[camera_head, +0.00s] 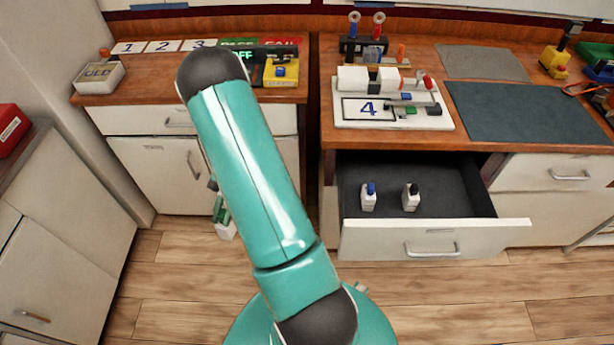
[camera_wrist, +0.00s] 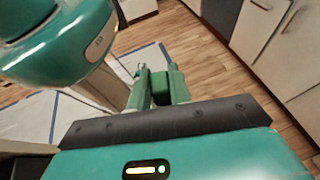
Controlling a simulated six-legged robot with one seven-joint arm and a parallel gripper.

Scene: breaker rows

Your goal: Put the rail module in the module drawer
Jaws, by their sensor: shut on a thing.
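My gripper (camera_wrist: 159,76) is shut on a green block, which I take to be the top of the rail module (camera_wrist: 160,88). In the head view, a white body with green above it (camera_head: 227,231) hangs low beside my arm, in front of the left cabinet; my arm hides part of it. The module drawer (camera_head: 432,240) stands open under the right-hand counter, to the right of my gripper. In it, a white module with a blue top (camera_head: 368,200) and one with a black top (camera_head: 411,200) stand upright, apart, towards the front left.
The drawer's right and rear floor is clear. Above it, the counter holds a white board (camera_head: 392,120) marked 4, with several parts, and a dark mat (camera_head: 520,112). The left counter holds number cards (camera_head: 163,46) and a yellow block (camera_head: 281,72). A red box (camera_head: 10,130) stands far left.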

